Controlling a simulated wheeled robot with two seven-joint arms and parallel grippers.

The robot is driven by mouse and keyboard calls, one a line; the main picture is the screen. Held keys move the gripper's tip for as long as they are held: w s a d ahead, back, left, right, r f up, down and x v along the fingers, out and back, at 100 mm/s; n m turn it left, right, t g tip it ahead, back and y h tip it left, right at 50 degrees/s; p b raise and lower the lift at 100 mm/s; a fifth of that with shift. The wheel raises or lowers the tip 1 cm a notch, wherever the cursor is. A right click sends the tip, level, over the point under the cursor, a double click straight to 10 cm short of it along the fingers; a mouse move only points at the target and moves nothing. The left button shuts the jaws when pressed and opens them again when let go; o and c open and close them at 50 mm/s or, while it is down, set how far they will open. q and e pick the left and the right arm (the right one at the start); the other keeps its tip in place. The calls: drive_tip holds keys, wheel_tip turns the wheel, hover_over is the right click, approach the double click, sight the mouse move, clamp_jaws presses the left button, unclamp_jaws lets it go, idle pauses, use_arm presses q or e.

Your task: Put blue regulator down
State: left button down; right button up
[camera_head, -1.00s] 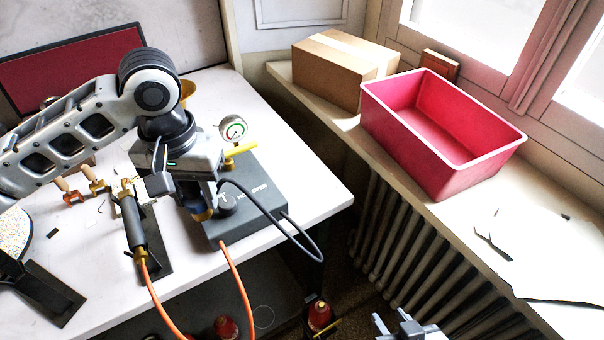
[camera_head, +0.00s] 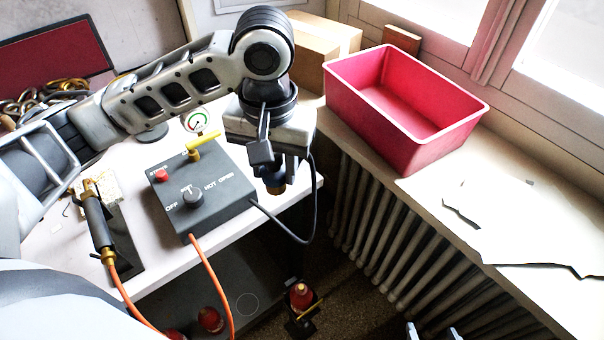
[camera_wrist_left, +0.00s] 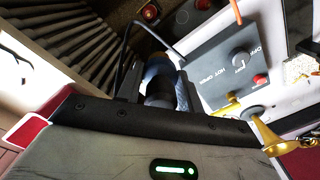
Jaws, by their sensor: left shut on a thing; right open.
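The blue regulator (camera_head: 275,180) is a small dark blue piece with a brass-coloured end. My left gripper (camera_head: 275,165) is shut on it and holds it at the right edge of the white table, just right of the grey control box. In the left wrist view the regulator (camera_wrist_left: 160,82) shows as a blue-grey cylinder between the fingers, its lower part hidden by the gripper body. I cannot tell whether it touches anything below. My right gripper (camera_head: 432,332) is open and empty at the bottom edge of the head view, only its fingertips showing.
A red bin (camera_head: 400,150) and cardboard box (camera_head: 310,45) stand on the sill. Red-topped items (camera_head: 301,294) sit below.

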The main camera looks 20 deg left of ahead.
use_arm(q)
drive_tip(key=shift+s+d+r, duration=0.1)
drive_tip(key=shift+s+d, duration=0.05)
drive_tip(key=shift+s, duration=0.05)
drive_tip(key=w+a+f, duration=0.2)
drive_tip(key=w+f, duration=0.1)
drive_tip(key=w, duration=0.1)
drive_tip(key=w+a+f, duration=0.2)
drive_tip(key=w+f, duration=0.1)
drive_tip(key=w, duration=0.1)
drive_tip(key=w+a+f, duration=0.1)
drive_tip(key=w+f, duration=0.2)
drive_tip(key=w, duration=0.1)
drive_tip(key=shift+a+f, duration=0.15)
drive_tip(key=shift+a, duration=0.25)
drive_tip(key=f, duration=0.3)
drive_tip(key=shift+w+a, duration=0.1)
drive_tip(key=shift+w, duration=0.1)
drive_tip(key=shift+f, duration=0.25)
drive_tip(key=shift+f, duration=0.15)
drive_tip(key=c, duration=0.9)
unclamp_jaws()
